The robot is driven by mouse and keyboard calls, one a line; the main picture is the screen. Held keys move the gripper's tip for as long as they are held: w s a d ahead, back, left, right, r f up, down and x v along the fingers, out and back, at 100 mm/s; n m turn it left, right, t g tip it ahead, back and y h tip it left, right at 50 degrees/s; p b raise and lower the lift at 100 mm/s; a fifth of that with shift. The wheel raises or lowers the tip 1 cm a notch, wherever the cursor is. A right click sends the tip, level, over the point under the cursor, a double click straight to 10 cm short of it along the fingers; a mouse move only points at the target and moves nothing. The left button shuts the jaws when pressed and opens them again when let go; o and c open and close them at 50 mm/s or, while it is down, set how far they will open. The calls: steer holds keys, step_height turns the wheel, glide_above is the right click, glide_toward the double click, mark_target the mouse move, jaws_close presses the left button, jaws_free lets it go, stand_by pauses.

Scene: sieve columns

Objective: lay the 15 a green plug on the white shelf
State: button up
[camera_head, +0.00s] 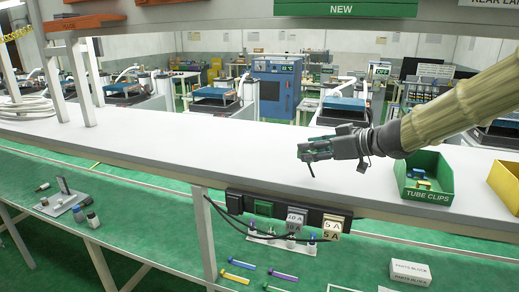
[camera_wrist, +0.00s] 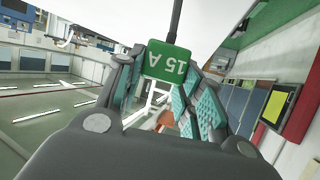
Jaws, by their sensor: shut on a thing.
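The green plug (camera_wrist: 167,62), marked 15 A, sits between the fingertips of my gripper (camera_wrist: 165,82) in the wrist view, with its label upside down. A dark cord runs up from it. In the head view my gripper (camera_head: 305,150) is shut and reaches in from the right over the white shelf (camera_head: 215,136). The plug is mostly hidden by the fingers there, and a short dark cord end hangs below them. I cannot tell how high the plug is above the shelf. The shelf under and left of the gripper is bare.
A green tube clips bin (camera_head: 427,196) and a yellow bin (camera_head: 505,185) stand on the shelf at right. A coiled white hose (camera_head: 25,108) lies at left. A dark socket strip (camera_head: 285,214) with 10 A and 5 A plugs hangs below the shelf's front edge, above a green bench.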

steer(key=p, duration=0.2)
glide_above(269, 169)
steer(key=shift+f, duration=0.6)
step_height(269, 169, down, 2)
steer(key=shift+s+f+p, duration=0.15)
steer(key=shift+f+p, duration=0.05)
steer(key=shift+p, duration=0.25)
steer(key=shift+f, duration=0.6)
steer(key=o, duration=1.1)
steer(key=shift+f, duration=0.15)
